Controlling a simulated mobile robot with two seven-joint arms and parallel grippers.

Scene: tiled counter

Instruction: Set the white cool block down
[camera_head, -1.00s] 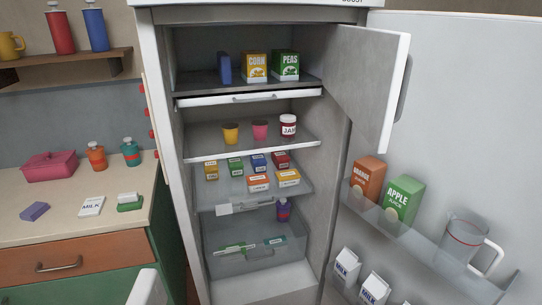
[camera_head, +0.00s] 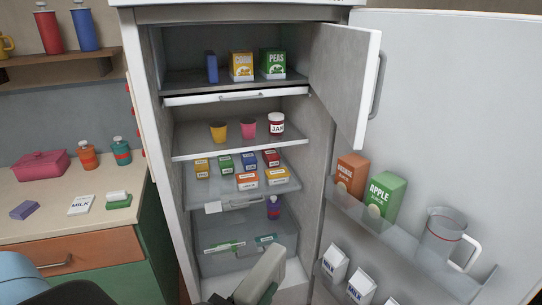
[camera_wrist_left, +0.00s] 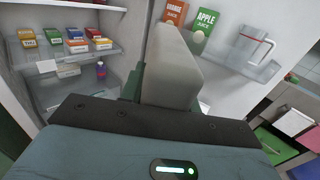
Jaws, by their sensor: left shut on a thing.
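My left gripper (camera_head: 243,295) is shut on the white cool block (camera_head: 262,272), a pale grey-white slab, at the bottom of the head view in front of the open fridge's lower part. In the left wrist view the block (camera_wrist_left: 172,62) stands up from the gripper (camera_wrist_left: 165,98), with a dark green finger showing at its left. The block appears in the air; no surface shows touching it. Its lower end is hidden by the gripper. My right gripper is not in view.
The middle shelf (camera_head: 240,145) holds two cups and a jam jar. The tray below (camera_head: 285,190) holds several small boxes. The bottom drawer (camera_head: 215,262) holds a few items. The open door (camera_head: 450,110) carries cartons and a jug (camera_head: 443,236). The counter (camera_head: 60,228) has free room between items.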

